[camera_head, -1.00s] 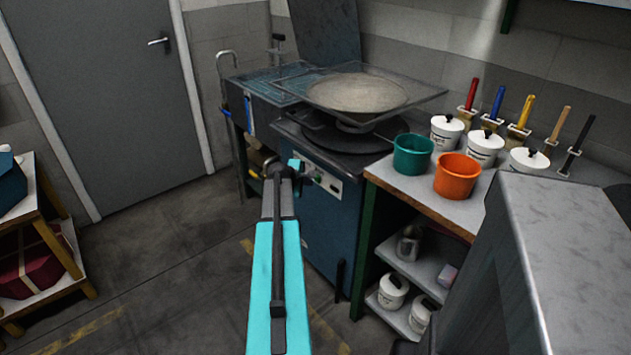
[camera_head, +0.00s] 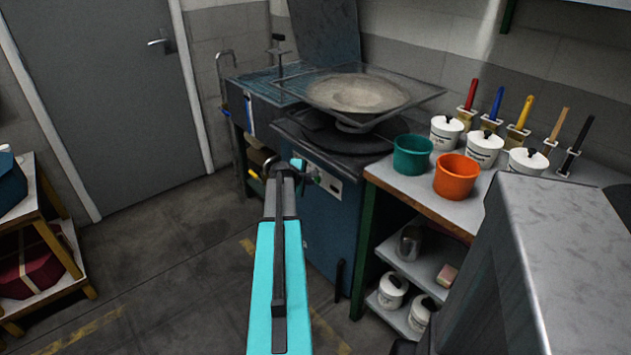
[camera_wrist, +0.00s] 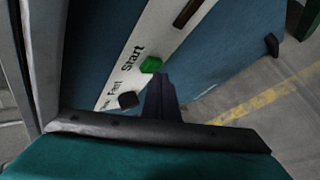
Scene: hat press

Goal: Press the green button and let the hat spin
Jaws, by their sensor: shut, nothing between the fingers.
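The green button (camera_wrist: 151,64) sits beside the word "Start" on the white label strip of the blue machine (camera_head: 325,215). My gripper (camera_wrist: 160,80) is shut and empty, its dark fingertips just below and right of the button in the wrist view. I cannot tell whether they touch it. In the head view my gripper (camera_head: 306,178) is in front of the machine's control panel and partly covers it. The beige hat (camera_head: 356,92) lies with its wide brim in a clear square frame above the machine's round dark plate (camera_head: 345,137).
A black knob (camera_wrist: 128,99) is close to the button, beside "Fast". Right of the machine, a workbench (camera_head: 420,202) holds a green bucket (camera_head: 412,155), an orange bucket (camera_head: 457,178) and white pots. A wooden shelf (camera_head: 45,225) stands at left. Floor between is clear.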

